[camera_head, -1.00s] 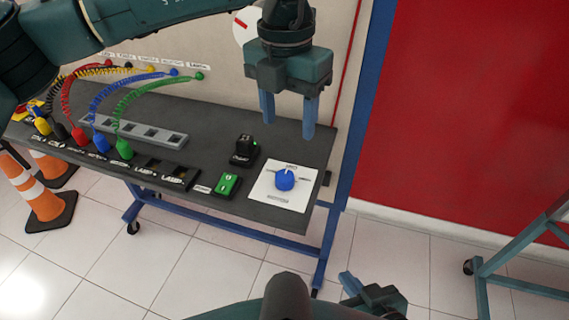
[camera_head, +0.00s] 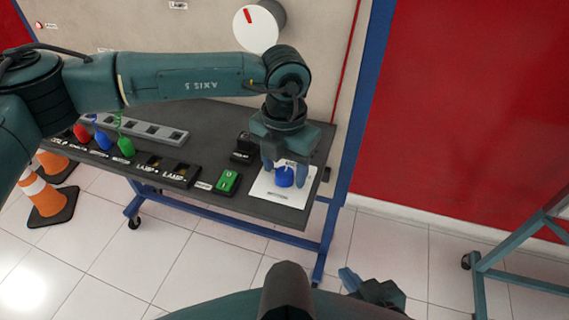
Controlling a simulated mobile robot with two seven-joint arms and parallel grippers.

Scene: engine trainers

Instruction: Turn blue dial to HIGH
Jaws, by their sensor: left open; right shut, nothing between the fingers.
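The blue dial (camera_head: 284,177) sits on a white plate (camera_head: 262,188) at the right end of the dark bench top. My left gripper (camera_head: 284,174) points down over the dial with its jaws open. One blue finger is at the left of the dial and the other at its right. I cannot tell whether the fingers touch it. The gripper body hides the upper part of the plate and most of its markings. My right gripper (camera_head: 350,284) is low in the picture, apart from the bench, shut and empty.
A green switch (camera_head: 228,182) and a black switch (camera_head: 244,148) stand left of the dial. Colored plugs, lamp sockets and a grey strip (camera_head: 140,129) lie further left on the bench (camera_head: 205,140). A traffic cone (camera_head: 46,197) stands on the floor at left. A red wall is at right.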

